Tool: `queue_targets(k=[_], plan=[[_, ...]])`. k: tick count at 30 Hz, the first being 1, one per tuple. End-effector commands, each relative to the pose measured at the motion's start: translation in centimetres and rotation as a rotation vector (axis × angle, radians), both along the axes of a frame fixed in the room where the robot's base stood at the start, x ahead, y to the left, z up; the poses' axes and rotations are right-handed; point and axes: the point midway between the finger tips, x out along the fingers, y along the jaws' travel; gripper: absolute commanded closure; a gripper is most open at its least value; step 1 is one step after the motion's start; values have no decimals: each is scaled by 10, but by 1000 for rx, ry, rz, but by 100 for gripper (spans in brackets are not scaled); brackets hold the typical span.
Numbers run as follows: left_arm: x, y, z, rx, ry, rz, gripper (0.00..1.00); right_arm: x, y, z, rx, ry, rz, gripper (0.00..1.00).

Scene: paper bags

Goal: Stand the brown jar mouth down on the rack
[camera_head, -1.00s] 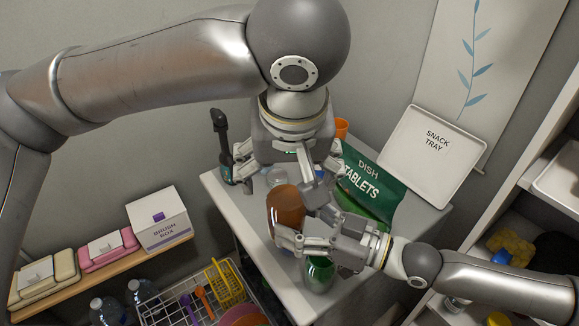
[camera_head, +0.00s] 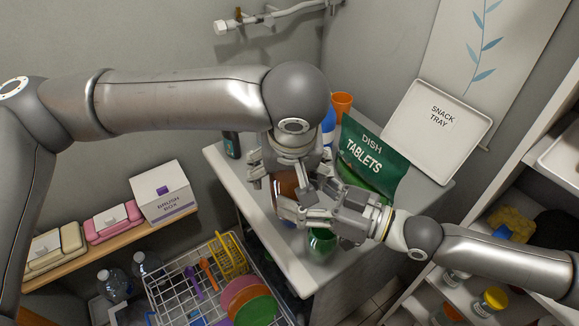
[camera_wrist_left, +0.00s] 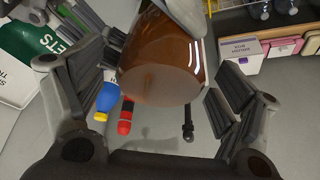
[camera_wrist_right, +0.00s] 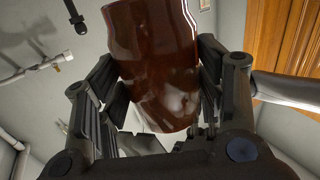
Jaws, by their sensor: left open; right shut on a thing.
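The brown jar (camera_head: 286,184) is glossy and translucent, held above the white counter between my two grippers. My right gripper (camera_head: 287,207) is shut on its side; the right wrist view shows the jar (camera_wrist_right: 155,65) between those fingers. My left gripper (camera_head: 290,166) is open, above and around the jar's upper part. In the left wrist view the jar (camera_wrist_left: 163,75) lies between the spread left fingers, with a smooth, closed-looking end toward that camera. My grippers hide much of the jar in the head view. The white wire rack (camera_head: 172,291) stands low at the bottom left.
The rack holds a yellow basket (camera_head: 228,254), utensils and coloured plates (camera_head: 257,311). On the counter (camera_head: 300,268) are a green cup (camera_head: 321,243), a green dish-tablets bag (camera_head: 367,160) and an orange cup (camera_head: 342,103). A brush box (camera_head: 162,195) sits on a shelf at left.

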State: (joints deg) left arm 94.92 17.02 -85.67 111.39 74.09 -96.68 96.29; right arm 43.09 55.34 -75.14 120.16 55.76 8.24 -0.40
Motion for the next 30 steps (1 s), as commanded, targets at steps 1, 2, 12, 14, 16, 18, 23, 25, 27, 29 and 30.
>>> queue_targets(k=[1,2,12,14,16,18,23,25,27,29,30], plan=[[0,0,0,0,0,0,12,0,0,1,1,-2,0,67],[0,0,0,0,0,0,12,0,0,1,1,-2,0,67],[0,0,1,0,0,1,54,0,0,1,1,-2,0,67],[0,0,1,0,0,1,62,0,0,1,1,-2,0,67],[0,0,1,0,-1,1,67,0,0,1,1,-2,0,34],[0,0,1,0,-1,1,67,0,0,1,1,-2,0,25],[0,0,1,0,-1,1,67,0,0,1,1,0,0,12],[0,0,1,0,-1,1,67,0,0,1,1,0,0,12],[0,0,1,0,-1,1,67,0,0,0,1,0,0,12],[0,0,1,0,-1,1,67,0,0,0,0,0,0,12],[0,0,1,0,-1,1,67,0,0,0,0,0,0,12]])
